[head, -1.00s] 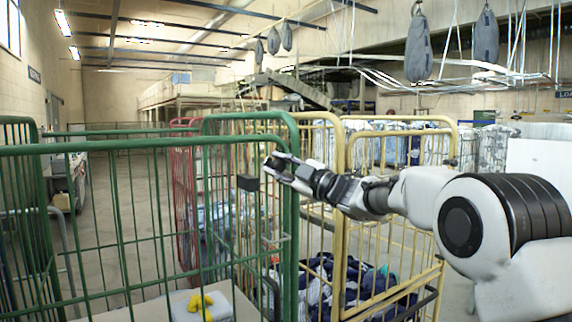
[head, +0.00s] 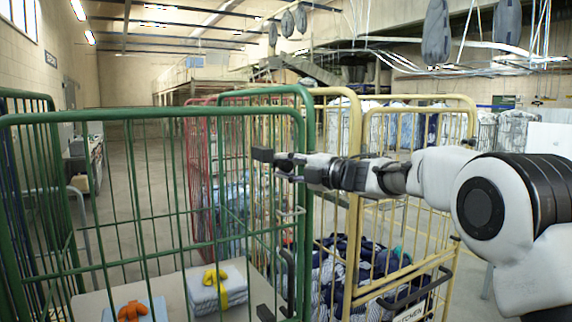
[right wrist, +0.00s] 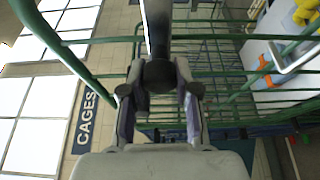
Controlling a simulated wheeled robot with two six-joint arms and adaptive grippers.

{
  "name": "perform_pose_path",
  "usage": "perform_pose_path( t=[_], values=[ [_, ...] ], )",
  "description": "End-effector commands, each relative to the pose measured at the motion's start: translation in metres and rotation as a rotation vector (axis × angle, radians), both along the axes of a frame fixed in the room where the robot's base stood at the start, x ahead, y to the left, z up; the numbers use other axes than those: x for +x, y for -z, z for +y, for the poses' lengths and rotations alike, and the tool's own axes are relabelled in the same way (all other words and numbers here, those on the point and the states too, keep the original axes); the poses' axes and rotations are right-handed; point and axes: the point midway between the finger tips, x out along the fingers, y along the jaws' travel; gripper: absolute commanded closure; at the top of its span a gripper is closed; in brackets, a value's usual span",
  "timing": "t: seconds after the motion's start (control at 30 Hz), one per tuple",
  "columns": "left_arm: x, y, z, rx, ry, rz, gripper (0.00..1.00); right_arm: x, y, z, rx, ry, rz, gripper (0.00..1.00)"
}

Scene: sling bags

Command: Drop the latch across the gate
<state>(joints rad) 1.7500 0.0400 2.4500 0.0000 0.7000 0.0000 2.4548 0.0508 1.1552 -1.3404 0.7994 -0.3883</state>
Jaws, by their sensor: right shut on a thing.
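The green gate (head: 150,114) is a barred panel that spans the left and middle of the head view. The latch (head: 263,154) shows as a dark block near the gate's upper right corner, left of its right post. My right gripper (head: 284,163) reaches it from the right and is shut on it. In the right wrist view, the latch (right wrist: 157,28) is a dark upright bar with a black rounded part between the fingers of my right gripper (right wrist: 158,88). Part of the latch is hidden by the fingers. My left gripper is not in view.
A grey wire loop (head: 292,212) and a dark handle (head: 287,268) sit lower on the gate's right side. Folded cloths (head: 215,292) with a yellow tie lie behind the bars. A yellow cage (head: 440,98) holding laundry stands close on the right, beneath my right arm.

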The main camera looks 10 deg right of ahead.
Motion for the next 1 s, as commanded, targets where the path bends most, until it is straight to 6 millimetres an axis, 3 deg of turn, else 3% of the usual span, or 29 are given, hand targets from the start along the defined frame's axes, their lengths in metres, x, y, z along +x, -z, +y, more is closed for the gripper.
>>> perform_pose_path(
  t=[0.4, 0.43, 0.5, 0.83, 1.0],
  values=[
    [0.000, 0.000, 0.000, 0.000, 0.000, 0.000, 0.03, 0.000, 0.002, 0.000, -0.010, 0.001, -0.001, 1.00],
    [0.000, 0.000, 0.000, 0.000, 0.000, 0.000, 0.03, 0.000, 0.002, 0.000, -0.010, 0.001, -0.001, 0.63],
    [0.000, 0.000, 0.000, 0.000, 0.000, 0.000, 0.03, 0.000, 0.002, 0.000, -0.010, 0.001, -0.001, 0.43],
    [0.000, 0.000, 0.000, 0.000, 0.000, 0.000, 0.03, -0.002, 0.001, -0.002, -0.008, 0.001, -0.002, 0.43],
    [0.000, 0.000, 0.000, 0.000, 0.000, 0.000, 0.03, -0.020, 0.001, -0.020, -0.006, 0.003, 0.000, 0.43]
  ],
)
